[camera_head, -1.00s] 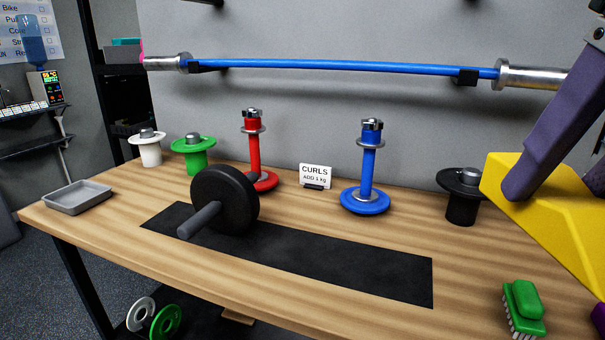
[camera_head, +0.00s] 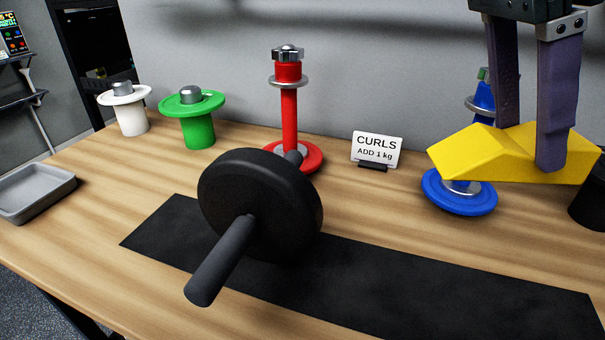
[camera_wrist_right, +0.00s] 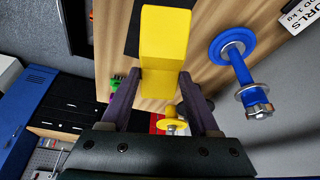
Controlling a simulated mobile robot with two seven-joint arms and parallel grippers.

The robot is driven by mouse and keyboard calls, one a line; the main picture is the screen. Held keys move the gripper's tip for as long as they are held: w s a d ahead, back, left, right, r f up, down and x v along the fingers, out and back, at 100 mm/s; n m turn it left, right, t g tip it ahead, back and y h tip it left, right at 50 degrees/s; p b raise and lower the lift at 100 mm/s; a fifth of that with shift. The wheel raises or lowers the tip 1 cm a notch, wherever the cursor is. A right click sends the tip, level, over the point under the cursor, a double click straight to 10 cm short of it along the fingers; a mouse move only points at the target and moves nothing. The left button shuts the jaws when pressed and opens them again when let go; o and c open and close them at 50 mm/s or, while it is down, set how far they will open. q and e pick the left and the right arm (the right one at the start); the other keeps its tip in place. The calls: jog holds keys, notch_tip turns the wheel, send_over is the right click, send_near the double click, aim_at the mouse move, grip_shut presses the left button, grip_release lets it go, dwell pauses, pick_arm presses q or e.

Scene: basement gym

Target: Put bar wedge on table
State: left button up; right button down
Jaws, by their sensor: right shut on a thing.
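The bar wedge (camera_head: 485,152) is a yellow block with sloping top faces. My right gripper (camera_head: 530,150) is shut on it, one finger on each side, and holds it in front of the blue stand at the right of the head view. The wedge (camera_wrist_right: 165,50) also shows between my fingers in the right wrist view. The wooden table (camera_head: 90,215) lies below. I cannot tell from the head view how far the wedge is above it. My left gripper is not in view.
A black dumbbell (camera_head: 260,205) sits on a black mat (camera_head: 400,290). Behind stand a red stand (camera_head: 289,115), a blue stand (camera_head: 460,198), a CURLS sign (camera_head: 376,149), and green (camera_head: 198,130) and white (camera_head: 132,118) holders. A grey tray (camera_head: 35,195) is at the left.

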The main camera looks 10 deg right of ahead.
jog(key=m, duration=0.1)
jog(key=f+m+g, duration=0.1)
jog(key=shift+d+f+m, duration=0.15)
jog(key=shift+d+m, duration=0.25)
notch_tip(320, 180, down, 16)
jog(key=b, duration=0.6)
jog(key=shift+f+y+b, duration=0.3)
jog(key=shift+f+b, duration=0.45)
jog(key=shift+f, duration=1.1)
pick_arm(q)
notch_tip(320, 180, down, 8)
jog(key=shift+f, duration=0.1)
pick_arm(e)
jog(key=shift+f, duration=0.15)
jog(key=shift+c, duration=0.6)
grip_release()
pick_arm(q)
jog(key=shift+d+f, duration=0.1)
